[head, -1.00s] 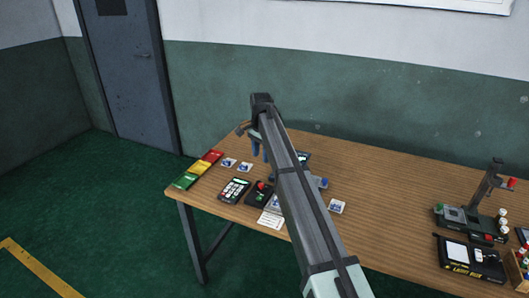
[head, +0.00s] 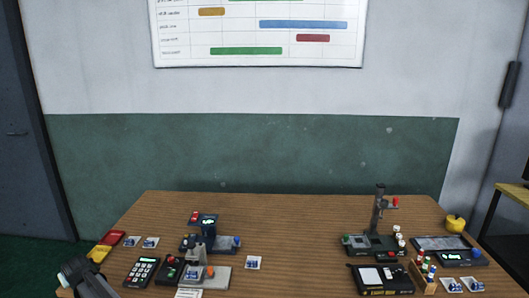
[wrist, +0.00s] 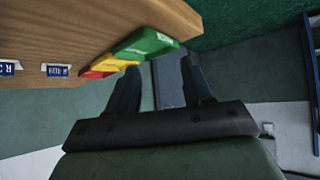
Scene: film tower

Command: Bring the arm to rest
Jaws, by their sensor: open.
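My gripper (wrist: 160,72) shows in the wrist view with its two dark fingers apart and nothing clearly held between them. It is near the table edge, close to the green tray (wrist: 146,43), yellow tray (wrist: 112,63) and red tray (wrist: 95,73). I cannot tell from this view whether it touches them. In the head view only a grey part of my arm shows at the bottom left corner, and the gripper's fingers are out of sight there.
The wooden table (head: 300,225) carries a keypad (head: 142,270), a left device (head: 197,257), a right stand (head: 378,222), a light box (head: 383,279), a bottle box (head: 424,275) and a yellow item (head: 455,223). The table's middle is largely clear.

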